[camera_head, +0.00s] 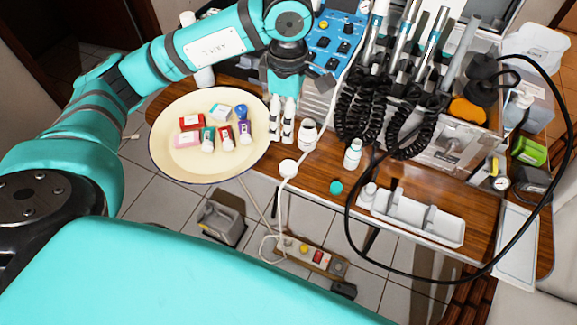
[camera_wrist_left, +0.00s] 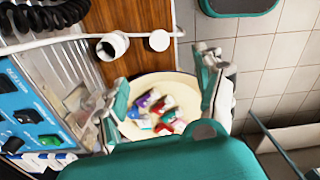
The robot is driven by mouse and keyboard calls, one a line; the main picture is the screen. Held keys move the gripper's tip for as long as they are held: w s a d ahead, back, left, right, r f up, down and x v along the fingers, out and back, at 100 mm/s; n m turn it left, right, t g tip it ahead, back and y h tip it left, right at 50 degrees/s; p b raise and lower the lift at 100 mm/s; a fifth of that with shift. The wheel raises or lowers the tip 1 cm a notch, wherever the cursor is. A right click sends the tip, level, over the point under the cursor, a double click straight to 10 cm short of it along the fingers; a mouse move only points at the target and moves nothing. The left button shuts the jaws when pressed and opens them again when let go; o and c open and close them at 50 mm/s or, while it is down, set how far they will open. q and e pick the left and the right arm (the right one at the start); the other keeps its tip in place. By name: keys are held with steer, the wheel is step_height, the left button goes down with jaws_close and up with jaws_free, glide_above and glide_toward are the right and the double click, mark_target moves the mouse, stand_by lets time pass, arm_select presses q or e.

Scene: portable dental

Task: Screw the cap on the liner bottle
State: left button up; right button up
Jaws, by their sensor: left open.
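A small white bottle with a teal band (camera_head: 352,153) stands on the wooden table; I cannot tell for sure that it is the liner bottle. A round teal cap (camera_head: 336,187) lies apart from it, near the table's front edge. A wider white bottle (camera_head: 308,135) stands left of it; a white jar in the left wrist view (camera_wrist_left: 112,46) looks like the same one. My left gripper (camera_head: 281,120) points down between the wider bottle and the round plate, fingers apart and empty. Its spread fingers also show in the left wrist view (camera_wrist_left: 160,78). My right gripper is out of view.
A round cream plate (camera_head: 167,150) holds several small coloured containers. Black coiled hoses (camera_head: 360,110), a white tray (camera_head: 445,232) and a blue control panel (camera_head: 335,40) crowd the right and back.

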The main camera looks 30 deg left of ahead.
arm_select(q)
steer(key=shift+f, duration=0.1)
glide_above(289, 167)
step_height(289, 167, down, 12)
steer(key=shift+f+p, duration=0.1)
steer(key=shift+p, duration=0.35)
step_height(289, 167, down, 5)
steer(key=shift+f+p, duration=0.1)
steer(key=shift+p, duration=0.35)
steer(key=c, duration=0.8)
